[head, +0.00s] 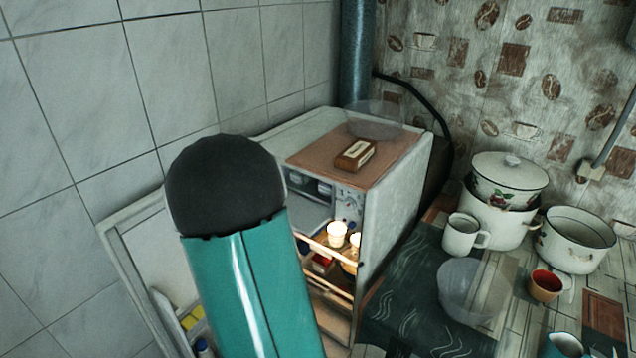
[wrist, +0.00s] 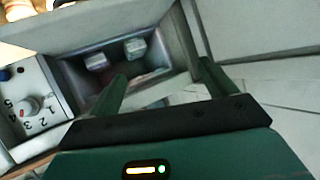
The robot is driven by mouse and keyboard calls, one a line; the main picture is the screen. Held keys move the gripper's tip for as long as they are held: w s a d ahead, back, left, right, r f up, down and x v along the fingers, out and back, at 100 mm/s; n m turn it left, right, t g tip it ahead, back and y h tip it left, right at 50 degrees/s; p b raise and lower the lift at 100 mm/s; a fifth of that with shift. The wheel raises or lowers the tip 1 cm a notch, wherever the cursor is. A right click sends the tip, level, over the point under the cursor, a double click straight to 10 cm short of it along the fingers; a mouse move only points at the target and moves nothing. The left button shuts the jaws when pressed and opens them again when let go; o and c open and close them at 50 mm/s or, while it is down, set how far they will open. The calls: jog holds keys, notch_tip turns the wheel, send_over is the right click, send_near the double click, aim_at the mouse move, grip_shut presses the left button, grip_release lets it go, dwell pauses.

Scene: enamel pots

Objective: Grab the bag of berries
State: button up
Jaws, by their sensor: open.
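A small white fridge (head: 398,190) stands open in the head view, with a small compartment at its top left. Two pale, blurred items (head: 324,188) show in that compartment. The wrist view is turned over and shows the dark compartment (wrist: 72,72) with two pale block-like items (wrist: 134,48) and something reddish between them. I cannot tell whether any of these is the bag of berries. My gripper (wrist: 163,70) is open and empty, its two fingers pointing at the compartment opening. In the head view my teal arm hides the gripper.
A dial panel (wrist: 30,105) sits beside the compartment. The fridge door (head: 150,250) stands open at left. Lit jars (head: 337,233) and other items fill the lower shelves. A brown box (head: 355,155) lies on top. Pots (head: 500,215), a mug (head: 462,235) and bowls crowd the right table.

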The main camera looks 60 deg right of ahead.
jog(key=s+d+f+m+g, duration=0.1)
jog(key=s+d+f+g, duration=0.1)
jog(key=s+d, duration=0.1)
jog(key=s+d+f+m+g, duration=0.1)
jog(key=s+d+f+g, duration=0.1)
jog(key=s, duration=0.1)
jog(key=s+d+f+m+g+h, duration=0.1)
jog(key=s+d+f+g, duration=0.1)
jog(key=s+d, duration=0.1)
jog(key=shift+s+d+f, duration=0.2)
jog(key=shift+s+d, duration=0.1)
jog(key=shift+s, duration=0.15)
send_near(325, 184)
jog(key=d+f, duration=0.2)
jog(key=f, duration=0.1)
jog(key=shift+s+d+f, duration=0.1)
jog(key=shift+d, duration=0.2)
jog(key=d, duration=0.6)
jog(key=shift+s+d+f, duration=0.2)
jog(key=shift+s, duration=0.2)
jog(key=c, duration=1.2)
